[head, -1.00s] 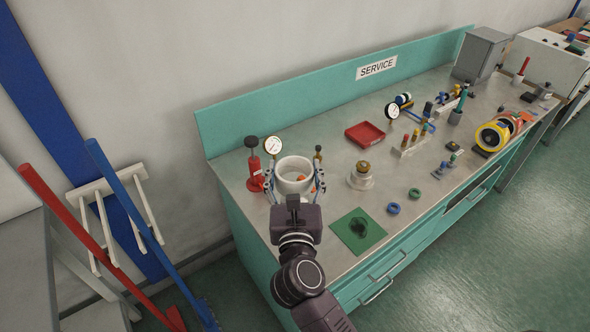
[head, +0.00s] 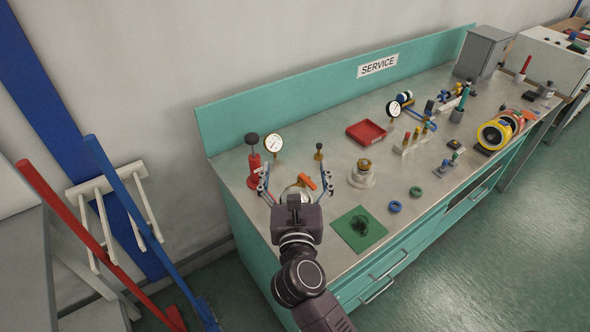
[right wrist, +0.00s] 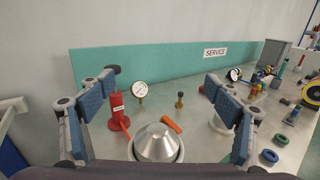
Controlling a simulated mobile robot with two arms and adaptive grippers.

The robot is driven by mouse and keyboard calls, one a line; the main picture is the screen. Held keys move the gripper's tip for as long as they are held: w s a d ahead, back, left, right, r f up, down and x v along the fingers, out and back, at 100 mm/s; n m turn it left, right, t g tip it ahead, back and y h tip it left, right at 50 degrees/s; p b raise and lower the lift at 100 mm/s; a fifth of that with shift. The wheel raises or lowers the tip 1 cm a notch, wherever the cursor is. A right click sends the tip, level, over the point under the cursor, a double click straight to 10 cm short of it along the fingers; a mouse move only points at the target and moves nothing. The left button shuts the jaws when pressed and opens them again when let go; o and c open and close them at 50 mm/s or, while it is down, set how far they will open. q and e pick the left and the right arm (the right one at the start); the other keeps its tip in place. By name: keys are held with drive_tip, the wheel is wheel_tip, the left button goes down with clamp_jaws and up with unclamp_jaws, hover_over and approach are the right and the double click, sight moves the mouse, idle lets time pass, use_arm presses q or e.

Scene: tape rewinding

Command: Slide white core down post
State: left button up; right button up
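My right gripper (head: 296,180) is open, its two blue-padded fingers wide apart with nothing between their tips. In the right wrist view the fingers (right wrist: 160,105) stand left and right of a silver cone-topped post (right wrist: 158,141) low in the picture. A pale curved rim shows around the cone; I cannot tell whether it is the white core. An orange lever (right wrist: 172,124) lies just behind the cone, and it also shows in the head view (head: 307,181). The white core is otherwise hidden behind my gripper. My left gripper is not in view.
A red jack-like tool (head: 254,172), a dial gauge (head: 273,144) and a small brass-based knob (head: 318,156) stand behind my gripper. A white-based brass fitting (head: 362,175) stands to the right. A green mat (head: 346,220) lies at the front. The bench's front edge is near.

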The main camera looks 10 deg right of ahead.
drive_tip(key=shift+s, duration=0.1)
drive_tip(key=s+a, duration=0.2)
drive_tip(key=s, duration=0.9)
drive_tip(key=shift+s+a, duration=0.2)
drive_tip(key=shift+s, duration=0.1)
idle(0.7)
